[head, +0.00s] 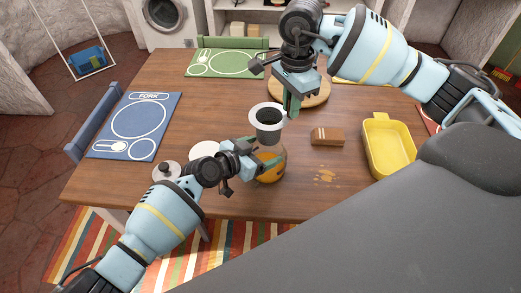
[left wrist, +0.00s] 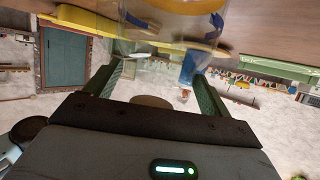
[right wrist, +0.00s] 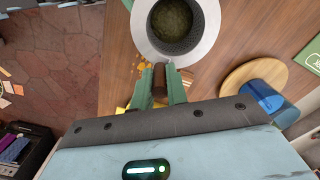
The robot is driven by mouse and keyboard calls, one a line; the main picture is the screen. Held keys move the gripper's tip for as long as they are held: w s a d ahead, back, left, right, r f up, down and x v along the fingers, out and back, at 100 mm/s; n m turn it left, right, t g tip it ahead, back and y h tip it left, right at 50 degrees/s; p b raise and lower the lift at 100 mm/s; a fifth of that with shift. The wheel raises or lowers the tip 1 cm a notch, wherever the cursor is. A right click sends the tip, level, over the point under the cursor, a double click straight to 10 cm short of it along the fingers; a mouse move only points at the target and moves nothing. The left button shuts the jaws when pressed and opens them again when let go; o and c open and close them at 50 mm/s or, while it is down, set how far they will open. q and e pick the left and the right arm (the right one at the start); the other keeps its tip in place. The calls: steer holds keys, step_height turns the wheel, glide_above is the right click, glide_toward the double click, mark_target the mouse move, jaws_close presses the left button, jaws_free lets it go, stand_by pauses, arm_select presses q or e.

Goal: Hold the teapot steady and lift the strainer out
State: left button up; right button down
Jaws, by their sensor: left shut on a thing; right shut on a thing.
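The glass teapot (head: 272,171) with an orange band stands near the table's front edge. My left gripper (head: 258,160) is shut on its side. In the left wrist view the clear glass (left wrist: 150,22) lies between and beyond the fingers. The strainer (head: 268,121), a dark mesh basket with a wide pale rim, is over the teapot, its side wall showing. My right gripper (head: 291,106) is shut on its brown handle; the handle (right wrist: 160,82) shows between the green fingers in the right wrist view. The strainer's bottom hides the teapot's mouth.
A metal lid (head: 167,172) and a white disc (head: 204,149) lie left of the teapot. A brown block (head: 327,137), orange spills (head: 324,177) and a yellow tray (head: 371,151) are right. A round board (head: 318,93) is behind.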

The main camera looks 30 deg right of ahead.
arm_select(q)
steer(key=o, duration=0.7)
steer(key=shift+f, duration=0.25)
steer(key=shift+c, duration=0.2)
steer(key=shift+r, duration=0.1)
steer(key=v, duration=1.2)
